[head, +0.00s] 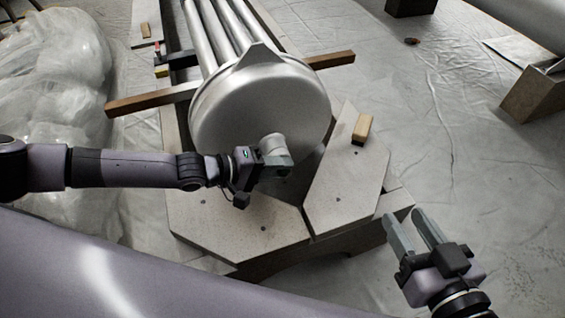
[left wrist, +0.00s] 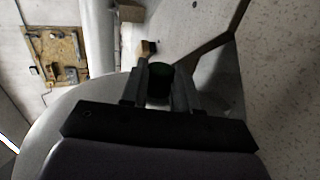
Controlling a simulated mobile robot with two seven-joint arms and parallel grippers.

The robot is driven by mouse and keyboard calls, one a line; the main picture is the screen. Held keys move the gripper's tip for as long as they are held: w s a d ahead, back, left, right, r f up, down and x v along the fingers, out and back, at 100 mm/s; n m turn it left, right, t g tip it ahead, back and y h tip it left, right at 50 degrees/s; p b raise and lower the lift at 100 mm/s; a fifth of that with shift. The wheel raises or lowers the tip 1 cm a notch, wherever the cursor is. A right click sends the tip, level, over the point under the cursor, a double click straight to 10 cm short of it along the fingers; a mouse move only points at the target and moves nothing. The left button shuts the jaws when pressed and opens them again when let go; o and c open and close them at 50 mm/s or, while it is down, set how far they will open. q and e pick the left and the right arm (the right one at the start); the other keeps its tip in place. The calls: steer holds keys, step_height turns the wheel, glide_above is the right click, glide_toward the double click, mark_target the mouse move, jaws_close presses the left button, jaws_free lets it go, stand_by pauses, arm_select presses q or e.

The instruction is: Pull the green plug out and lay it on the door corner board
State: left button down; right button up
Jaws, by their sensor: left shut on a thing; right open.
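The green plug (left wrist: 159,83) shows dark green between the two fingers of my left gripper (left wrist: 160,85) in the left wrist view. My left gripper (head: 277,163) is shut on it, in front of the pale round stub (head: 273,143) on the drum's end face. In the head view the fingers hide the plug, and I cannot tell whether it is still seated in the stub. Two pale boards with cut corners lie below the drum, one on the left (head: 235,222) and one on the right (head: 343,185). My right gripper (head: 412,232) is open and empty, right of the boards.
The large metal drum (head: 255,100) with pipes behind it rests over wooden bars (head: 150,100). A small wooden block (head: 362,128) stands on the right board. Crumpled plastic (head: 55,85) lies at left. The sheeted floor (head: 470,150) at right is mostly clear.

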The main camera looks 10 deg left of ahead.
arm_select(q)
steer(key=shift+s+d+p, duration=0.7)
steer(key=shift+s+p, duration=0.35)
steer(key=shift+p, duration=0.05)
steer(key=shift+s+d+p, duration=0.65)
steer(key=shift+s+p, duration=0.35)
steer(key=shift+p, duration=0.05)
steer(key=s+d+p, duration=0.1)
steer(key=p, duration=0.1)
steer(key=s+d+p, duration=0.1)
steer(key=s, duration=0.1)
steer(key=shift+s+d+p, duration=0.15)
steer(key=shift+s+p, duration=0.05)
steer(key=shift+p, duration=0.2)
stand_by(0.6)
